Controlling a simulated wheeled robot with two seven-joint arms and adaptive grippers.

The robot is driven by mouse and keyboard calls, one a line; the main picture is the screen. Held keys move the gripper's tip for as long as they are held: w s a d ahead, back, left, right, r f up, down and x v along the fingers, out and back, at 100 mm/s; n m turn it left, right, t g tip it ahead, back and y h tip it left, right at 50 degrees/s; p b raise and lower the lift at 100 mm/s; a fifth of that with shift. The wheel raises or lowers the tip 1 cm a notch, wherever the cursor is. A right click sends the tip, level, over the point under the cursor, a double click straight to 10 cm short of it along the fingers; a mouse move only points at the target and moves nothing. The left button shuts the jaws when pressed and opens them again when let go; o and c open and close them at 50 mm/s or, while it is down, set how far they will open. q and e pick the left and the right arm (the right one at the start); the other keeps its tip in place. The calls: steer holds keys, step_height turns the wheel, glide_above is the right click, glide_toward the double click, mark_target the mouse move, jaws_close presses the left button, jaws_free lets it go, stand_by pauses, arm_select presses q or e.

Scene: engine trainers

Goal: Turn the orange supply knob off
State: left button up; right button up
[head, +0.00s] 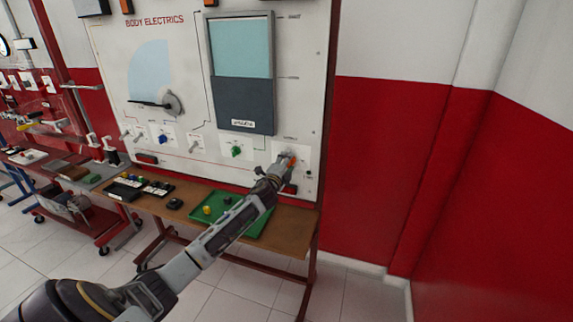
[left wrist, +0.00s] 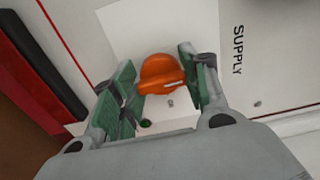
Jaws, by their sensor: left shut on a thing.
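The orange supply knob (left wrist: 162,74) sits on a white plate of the panel, beside the printed word SUPPLY in the left wrist view. A pale pointer mark shows on its side. My left gripper (left wrist: 160,86) has one green-padded finger on each side of the knob and is shut on it. My right gripper is not in view.
The Body Electrics board (head: 180,60) also carries a green knob (head: 236,151), a blue knob (head: 163,138) and a dial. A wooden shelf (head: 285,238) below holds a green tray (head: 262,229) and small parts. Red and white wall stands to the right.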

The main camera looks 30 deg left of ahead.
arm_select(q)
steer(key=o, duration=1)
steer(key=shift+v, duration=6)
